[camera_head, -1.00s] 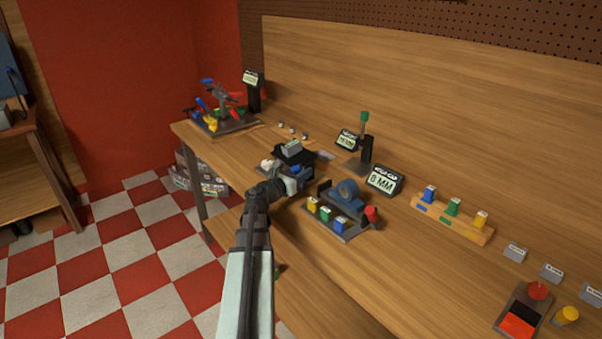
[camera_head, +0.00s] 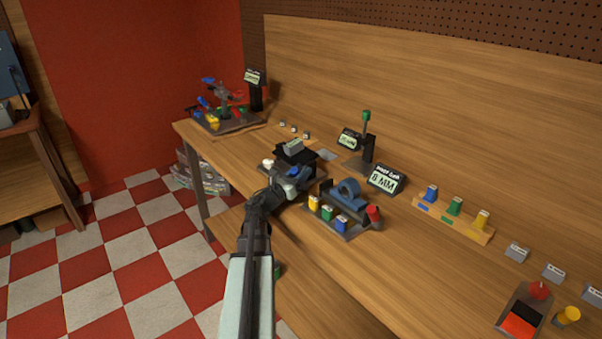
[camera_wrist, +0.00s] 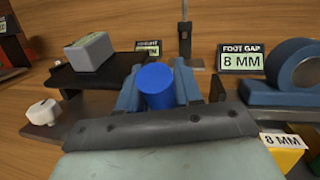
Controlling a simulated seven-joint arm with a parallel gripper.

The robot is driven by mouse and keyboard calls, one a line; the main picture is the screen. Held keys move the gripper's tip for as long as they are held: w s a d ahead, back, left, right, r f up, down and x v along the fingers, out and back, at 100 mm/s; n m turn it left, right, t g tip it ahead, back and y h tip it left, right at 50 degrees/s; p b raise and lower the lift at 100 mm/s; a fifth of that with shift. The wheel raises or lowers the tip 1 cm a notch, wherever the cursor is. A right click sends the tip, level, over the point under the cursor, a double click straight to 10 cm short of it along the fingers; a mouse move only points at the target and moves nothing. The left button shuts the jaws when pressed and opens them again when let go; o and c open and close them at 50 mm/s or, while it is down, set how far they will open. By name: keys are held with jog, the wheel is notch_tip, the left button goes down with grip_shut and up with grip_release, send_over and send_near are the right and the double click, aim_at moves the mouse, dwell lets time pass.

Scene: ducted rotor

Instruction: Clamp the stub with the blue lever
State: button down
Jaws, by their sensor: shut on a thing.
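The blue lever shows as a blue cylinder-like end (camera_wrist: 156,86) in the wrist view, and as a small blue patch (camera_head: 293,171) in the head view. My gripper (camera_wrist: 157,92) is shut on it, with a blue-grey finger on each side. In the head view my gripper (camera_head: 291,184) is at the bench's front edge, beside a dark fixture (camera_wrist: 90,78). A grey block (camera_wrist: 89,52), which may be the stub, lies on top of the fixture; it also shows in the head view (camera_head: 293,146). The lever's lower part is hidden by my gripper.
A white knob (camera_wrist: 42,110) is left of my gripper. A blue ring-shaped part (camera_head: 347,192) stands close on the right, behind a tray of yellow, green and blue pieces (camera_head: 335,226). An "8 MM" sign (camera_head: 386,180) is behind it.

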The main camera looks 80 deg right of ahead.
jog(key=c, duration=0.8)
grip_release()
jog(key=shift+c, duration=0.2)
jog(key=shift+a, duration=0.1)
jog(key=v, duration=1.2)
jog(key=shift+w+a, duration=0.15)
jog(key=shift+w+a+f, duration=0.15)
jog(key=shift+w+a, duration=0.3)
jog(key=shift+a, duration=0.1)
